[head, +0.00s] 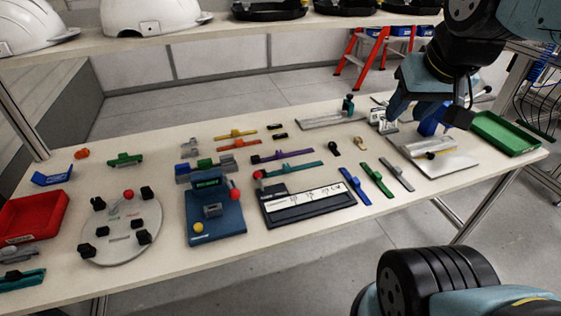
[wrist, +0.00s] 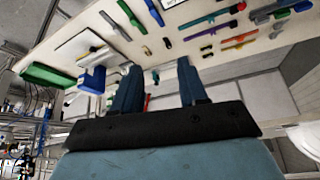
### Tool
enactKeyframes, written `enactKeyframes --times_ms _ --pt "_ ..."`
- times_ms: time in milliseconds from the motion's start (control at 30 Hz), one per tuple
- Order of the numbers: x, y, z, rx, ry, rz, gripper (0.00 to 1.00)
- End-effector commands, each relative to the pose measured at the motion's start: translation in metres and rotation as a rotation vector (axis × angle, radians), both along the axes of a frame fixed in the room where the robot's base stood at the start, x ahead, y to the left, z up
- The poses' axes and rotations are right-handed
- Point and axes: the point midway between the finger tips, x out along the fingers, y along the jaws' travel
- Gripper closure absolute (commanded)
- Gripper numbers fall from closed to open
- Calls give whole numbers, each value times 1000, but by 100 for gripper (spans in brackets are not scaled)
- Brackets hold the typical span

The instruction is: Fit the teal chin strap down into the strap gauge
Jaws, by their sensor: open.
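A teal strap (head: 295,170) lies on the table near the middle, just behind a black-framed device with a white marked strip (head: 304,207). Another teal piece (head: 22,280) lies at the left front edge. I cannot tell for sure which device is the strap gauge; a blue one with a small display (head: 215,222) stands left of the black-framed one. My gripper (head: 430,110) is high at the right, above the table's back right part, apart from the teal strap. In the wrist view my gripper (wrist: 158,66) is open, with nothing between its fingers.
Blue, green and grey straps (head: 376,180) lie right of the black-framed device. A grey plate (head: 440,160) and a green tray (head: 505,134) are at the right. A round plate with black blocks (head: 122,232) and a red bin (head: 34,217) are at the left. A shelf with helmets runs behind.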

Motion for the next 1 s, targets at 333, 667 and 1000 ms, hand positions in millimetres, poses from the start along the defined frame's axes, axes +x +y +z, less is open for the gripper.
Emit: enactKeyframes --times_ms 333,667,1000 --pt "22 8 -2 -18 40 15 47" --pt "94 38 -22 -67 159 66 47" --pt "164 84 -68 -93 280 138 47"
